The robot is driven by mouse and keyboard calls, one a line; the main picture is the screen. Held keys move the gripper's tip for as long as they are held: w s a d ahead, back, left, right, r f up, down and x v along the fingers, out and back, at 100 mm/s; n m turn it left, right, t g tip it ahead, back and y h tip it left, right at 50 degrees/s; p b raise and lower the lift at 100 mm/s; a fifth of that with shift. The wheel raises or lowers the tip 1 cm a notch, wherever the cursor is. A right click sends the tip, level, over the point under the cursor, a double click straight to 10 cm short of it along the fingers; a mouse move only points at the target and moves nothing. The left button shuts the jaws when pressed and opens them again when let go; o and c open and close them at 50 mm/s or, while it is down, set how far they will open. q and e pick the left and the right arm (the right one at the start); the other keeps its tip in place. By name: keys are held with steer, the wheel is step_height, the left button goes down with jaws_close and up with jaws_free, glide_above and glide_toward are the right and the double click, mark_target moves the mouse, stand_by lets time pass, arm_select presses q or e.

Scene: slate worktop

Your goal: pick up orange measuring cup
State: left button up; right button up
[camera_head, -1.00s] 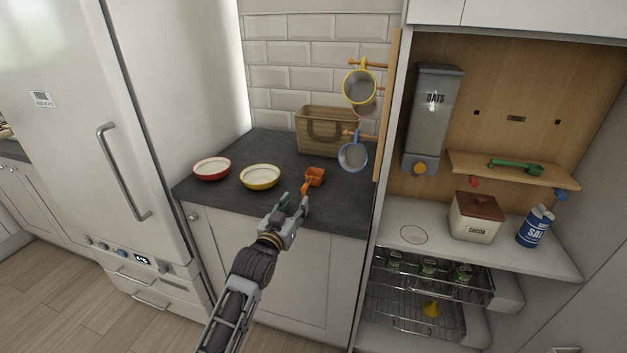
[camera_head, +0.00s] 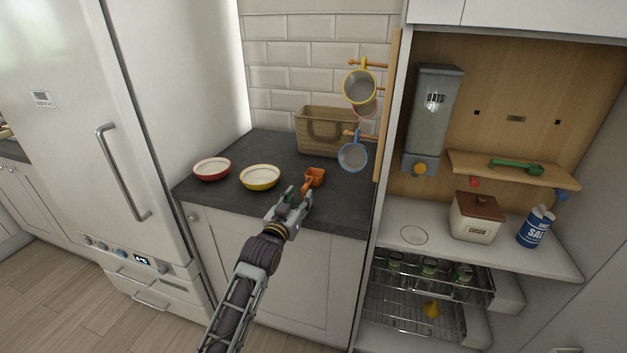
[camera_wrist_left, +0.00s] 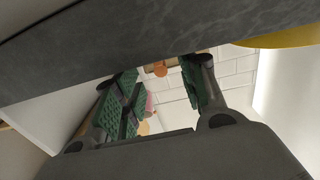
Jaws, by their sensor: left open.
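The orange measuring cup (camera_head: 315,176) sits on the slate worktop (camera_head: 335,205), near its front edge and right of the yellow-rimmed bowl (camera_head: 260,177). Its handle points toward my left gripper (camera_head: 297,193). The gripper is open, at the front edge of the worktop, with its fingertips close around the handle end. I cannot tell whether they touch it. In the left wrist view the green-padded fingers (camera_wrist_left: 160,98) stand apart. A small orange piece (camera_wrist_left: 160,69) shows between them, and I cannot tell if it is the cup's handle. My right gripper is not in view.
A red-rimmed bowl (camera_head: 212,169) stands at the left of the worktop. A basket (camera_head: 318,130) is at the back. A yellow mug (camera_head: 360,87) and a blue mug (camera_head: 352,157) hang at the right. The cabinet side closes off the right.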

mark_target(303, 190)
arm_select(q)
steer(key=shift+r+x, duration=0.25)
steer(key=shift+x, duration=2)
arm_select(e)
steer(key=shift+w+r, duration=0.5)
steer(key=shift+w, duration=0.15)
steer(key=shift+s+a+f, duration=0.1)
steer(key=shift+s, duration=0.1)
arm_select(q)
steer(key=shift+c, duration=0.7)
jaws_close()
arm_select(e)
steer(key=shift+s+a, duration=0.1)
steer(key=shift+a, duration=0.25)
arm_select(q)
steer(key=shift+r, duration=0.15)
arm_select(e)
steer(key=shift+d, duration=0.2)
